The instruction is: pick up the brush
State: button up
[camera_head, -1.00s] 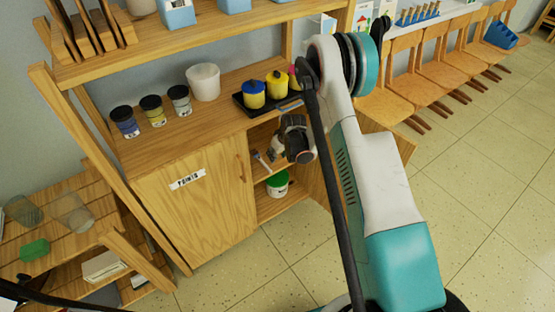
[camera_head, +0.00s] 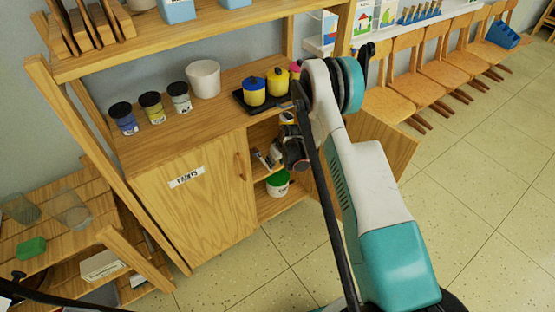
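My gripper (camera_head: 276,155) is inside the open right side of the wooden cabinet, above its inner shelf, reached from the right by my white and teal arm. A small, slim, pale thing (camera_head: 262,160) shows at the left of the gripper over the shelf; it may be the brush, but it is too small to be sure. I cannot tell whether the gripper touches it. The fingers are small and partly hidden by my wrist, so their opening is unclear.
The cabinet's left door (camera_head: 195,205), labelled PAINTS, is shut; the right door (camera_head: 375,150) stands open. A white tub with green (camera_head: 278,184) is below the gripper. On the cabinet top stand paint jars (camera_head: 152,109), a white pot (camera_head: 204,79) and a black tray (camera_head: 247,106) with lidded pots.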

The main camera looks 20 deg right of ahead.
aim_at(262, 160)
jog(key=b+x, duration=0.3)
jog(key=x, duration=0.6)
jog(key=shift+f, duration=0.1)
jog(key=shift+c, duration=0.6)
grip_shut()
